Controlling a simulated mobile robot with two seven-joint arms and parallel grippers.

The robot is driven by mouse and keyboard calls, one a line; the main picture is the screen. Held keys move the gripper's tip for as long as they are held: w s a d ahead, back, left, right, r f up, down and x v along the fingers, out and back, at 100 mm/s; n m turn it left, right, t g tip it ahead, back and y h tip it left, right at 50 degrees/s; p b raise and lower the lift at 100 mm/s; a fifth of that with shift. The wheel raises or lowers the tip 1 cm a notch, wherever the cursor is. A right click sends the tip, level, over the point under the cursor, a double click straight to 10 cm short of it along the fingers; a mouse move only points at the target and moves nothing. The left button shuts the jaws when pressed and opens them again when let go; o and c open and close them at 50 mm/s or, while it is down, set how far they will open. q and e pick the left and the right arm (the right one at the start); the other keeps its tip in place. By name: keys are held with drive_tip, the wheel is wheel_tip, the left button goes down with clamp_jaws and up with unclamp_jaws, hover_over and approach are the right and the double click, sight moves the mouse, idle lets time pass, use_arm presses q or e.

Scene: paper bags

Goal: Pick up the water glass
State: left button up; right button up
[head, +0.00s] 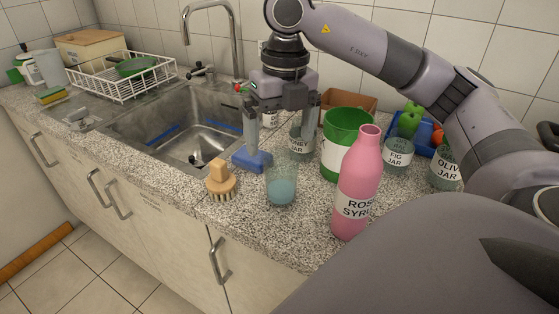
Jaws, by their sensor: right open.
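The water glass (281,190) is a clear tumbler with bluish liquid in its lower part. It stands upright on the speckled counter, left of the pink syrup bottle. My right gripper (281,146) points down above and behind the glass. Its two fingers are spread apart, with nothing held between them. The glass rim is below the fingers in the picture, and I see no clear contact. My left gripper is not in view.
A wooden brush (220,180) stands left of the glass, and a blue object (252,162) lies behind it. The pink bottle (358,185), a green container (346,135) and labelled jars (397,153) crowd the right. A sink (185,130) lies left.

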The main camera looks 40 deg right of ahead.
sight(281, 161)
drive_tip(key=f, duration=0.7)
drive_tip(key=shift+w+d+p, duration=0.2)
drive_tip(key=shift+d+p, duration=0.05)
drive_tip(key=shift+p, duration=0.05)
drive_tip(key=shift+r, duration=0.1)
drive_tip(key=c, duration=1.6)
drive_tip(key=shift+c, duration=0.2)
